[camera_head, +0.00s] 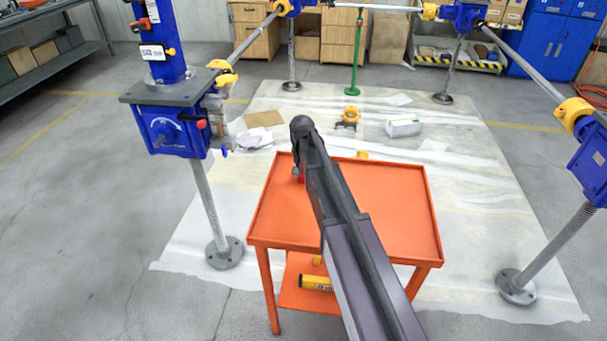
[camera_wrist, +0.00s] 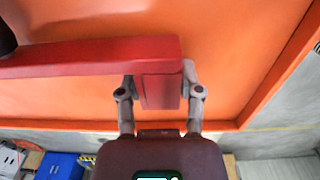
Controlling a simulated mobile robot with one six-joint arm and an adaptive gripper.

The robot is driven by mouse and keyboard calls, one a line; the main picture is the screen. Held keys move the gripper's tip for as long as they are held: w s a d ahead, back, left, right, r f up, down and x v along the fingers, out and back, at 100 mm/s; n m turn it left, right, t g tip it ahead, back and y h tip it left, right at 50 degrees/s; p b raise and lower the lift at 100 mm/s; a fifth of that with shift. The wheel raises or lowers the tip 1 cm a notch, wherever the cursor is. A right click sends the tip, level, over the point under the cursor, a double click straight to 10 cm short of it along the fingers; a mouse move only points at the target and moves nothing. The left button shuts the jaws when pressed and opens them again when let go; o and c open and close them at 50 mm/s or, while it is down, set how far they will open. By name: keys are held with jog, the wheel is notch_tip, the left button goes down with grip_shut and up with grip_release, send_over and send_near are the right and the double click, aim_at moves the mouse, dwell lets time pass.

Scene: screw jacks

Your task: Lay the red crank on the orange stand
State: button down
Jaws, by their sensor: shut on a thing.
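The orange stand (camera_head: 395,195) is a tray-topped cart in the middle of the head view. Its orange top (camera_wrist: 245,50) fills most of the wrist view behind the crank. The red crank (camera_wrist: 85,58) has a long flat arm running left and a short block at its right end. A dark part shows at the far left edge. My gripper (camera_wrist: 160,88) is shut on the block, one finger on each side. In the head view my arm hides most of the gripper and crank; a little red shows over the stand's left part. I cannot tell whether the crank touches the tray.
A blue screw jack (camera_head: 180,130) stands close to the stand's left. Another blue jack (camera_head: 595,165) is at the right edge. A yellow cylinder (camera_head: 316,283) lies on the stand's lower shelf. The right part of the tray top looks clear.

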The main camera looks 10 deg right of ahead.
jog(key=shift+f, duration=0.3)
jog(key=shift+s+f+b, duration=0.15)
jog(key=shift+s+b, duration=0.15)
jog(key=shift+b, duration=0.35)
jog(key=c, duration=0.6)
grip_release()
jog(key=o, duration=0.4)
jog(key=shift+w+f, duration=0.15)
jog(key=shift+f, duration=0.15)
jog(key=shift+o, duration=0.2)
jog(key=shift+r, duration=0.15)
jog(key=shift+w+r, duration=0.1)
jog(key=shift+r, duration=0.1)
